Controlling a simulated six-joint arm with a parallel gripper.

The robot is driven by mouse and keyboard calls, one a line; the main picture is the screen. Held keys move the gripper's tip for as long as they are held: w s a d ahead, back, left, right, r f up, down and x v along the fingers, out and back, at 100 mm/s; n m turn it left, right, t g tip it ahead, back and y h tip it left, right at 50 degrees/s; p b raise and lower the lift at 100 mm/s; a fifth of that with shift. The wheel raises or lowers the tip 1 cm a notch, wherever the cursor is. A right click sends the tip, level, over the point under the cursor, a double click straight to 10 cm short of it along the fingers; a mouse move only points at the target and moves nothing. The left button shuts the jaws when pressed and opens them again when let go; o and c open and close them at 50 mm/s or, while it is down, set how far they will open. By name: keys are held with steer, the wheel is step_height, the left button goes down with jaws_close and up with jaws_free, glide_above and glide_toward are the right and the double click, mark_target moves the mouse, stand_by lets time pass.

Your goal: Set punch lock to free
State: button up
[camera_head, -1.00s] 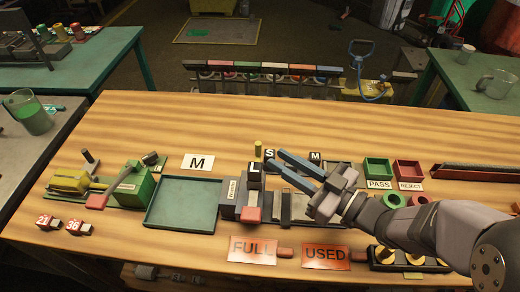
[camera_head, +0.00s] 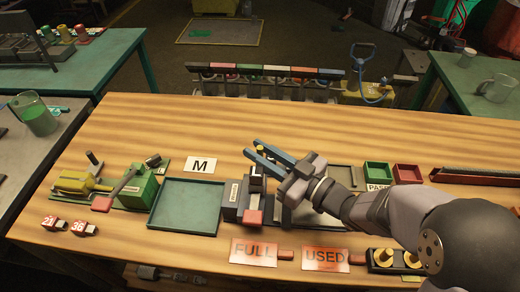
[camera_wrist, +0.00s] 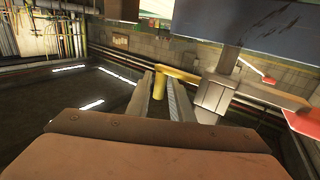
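A grey block device (camera_head: 231,208) with a small unreadable label, which may be the punch, stands right of the green tray. A red-ended part (camera_head: 253,217) is at its front. A yellow post (camera_head: 261,150) with a crossbar on top stands behind it and may be the lock; its setting cannot be read. My gripper (camera_head: 252,147) is open, its blue-grey fingers reaching left around or just short of the post. In the wrist view the yellow bar (camera_wrist: 180,74) shows between and beyond the fingertips; contact is unclear. My arm hides part of the bench to the right.
The green tray (camera_head: 185,207) and a green lever device (camera_head: 139,187) lie left. An M card (camera_head: 202,164) lies behind the tray. FULL (camera_head: 254,252) and USED (camera_head: 325,258) plates lie in front. Green (camera_head: 378,172) and red (camera_head: 408,173) bins stand right.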

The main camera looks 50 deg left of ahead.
jaws_close()
steer(key=shift+t, duration=0.3)
steer(key=shift+w+d+r+m+t+b, duration=0.1)
steer(key=shift+w+d+m+t+b, duration=0.15)
steer(key=shift+m+t+b, duration=0.7)
steer(key=shift+w+d+f+m+t+b, duration=0.1)
steer(key=shift+d+m+t+b, duration=0.2)
steer(key=shift+m+t, duration=0.7)
steer(key=shift+w+d+r+m+t+b, duration=0.15)
steer(key=shift+m+t+b, duration=0.4)
steer(key=shift+t, duration=0.9)
steer(key=shift+w, duration=0.1)
jaws_free()
steer(key=shift+d, duration=0.1)
steer(key=shift+n+g, duration=0.4)
